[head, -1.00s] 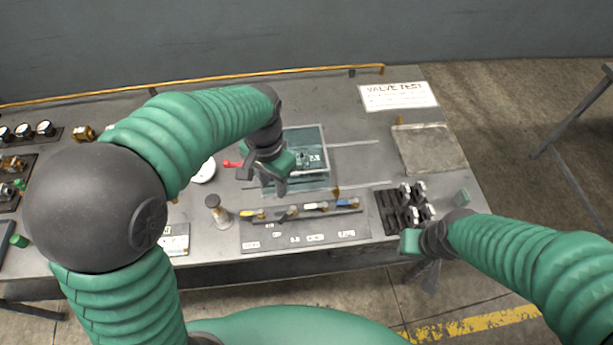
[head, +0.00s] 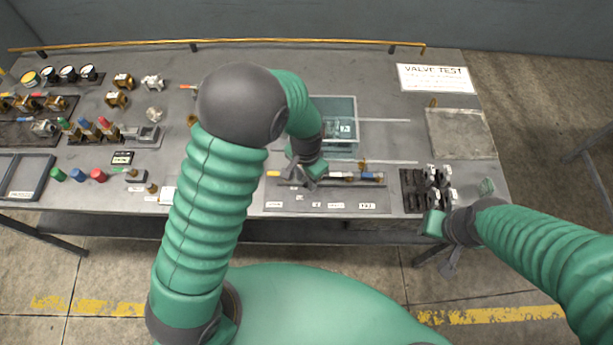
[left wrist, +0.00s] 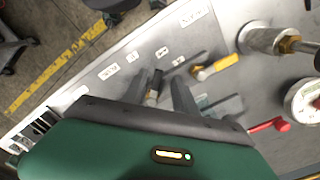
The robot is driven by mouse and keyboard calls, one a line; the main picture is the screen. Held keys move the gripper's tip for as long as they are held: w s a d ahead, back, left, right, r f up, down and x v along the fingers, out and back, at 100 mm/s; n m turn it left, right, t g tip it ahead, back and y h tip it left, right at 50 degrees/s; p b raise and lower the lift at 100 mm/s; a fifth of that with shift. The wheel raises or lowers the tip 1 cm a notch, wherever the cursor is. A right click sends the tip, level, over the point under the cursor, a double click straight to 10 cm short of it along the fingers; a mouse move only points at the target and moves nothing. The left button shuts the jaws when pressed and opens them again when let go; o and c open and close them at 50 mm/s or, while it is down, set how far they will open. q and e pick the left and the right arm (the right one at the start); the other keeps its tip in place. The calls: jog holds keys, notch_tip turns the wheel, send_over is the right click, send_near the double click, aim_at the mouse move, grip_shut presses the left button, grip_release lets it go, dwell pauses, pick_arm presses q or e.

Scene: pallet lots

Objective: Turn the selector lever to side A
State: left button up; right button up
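A red-handled lever (left wrist: 268,125) shows at the right of the left wrist view; I cannot tell whether it is the selector lever, and no side A mark is readable. In the head view my left arm hides that spot. My left gripper (head: 293,175) is low over a rack of coloured-handled tools (head: 345,184) on the bench. In the left wrist view its fingers (left wrist: 160,92) stand apart, with a black-handled tool between or beneath them; contact is unclear. My right gripper (head: 450,258) hangs by the bench's front edge, away from the rack.
A clear teal-tinted box (head: 340,112) stands behind the rack. A black holder with white-topped parts (head: 425,188) is to its right. A yellow-handled tool (left wrist: 220,66) and a gauge (left wrist: 303,100) lie near the left gripper. Valves and gauges fill the bench's left.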

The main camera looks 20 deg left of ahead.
pick_arm(q)
jog(key=shift+w+d+f, duration=0.1)
jog(key=shift+w+d, duration=0.05)
jog(key=shift+d, duration=0.2)
jog(key=shift+c, duration=0.5)
jog(key=shift+d, duration=0.1)
jog(key=shift+c, duration=1.2)
grip_shut()
jog(key=shift+a, duration=0.2)
pick_arm(e)
jog(key=shift+w+d+f, duration=0.15)
jog(key=shift+w+d, duration=0.1)
jog(key=shift+d, duration=0.05)
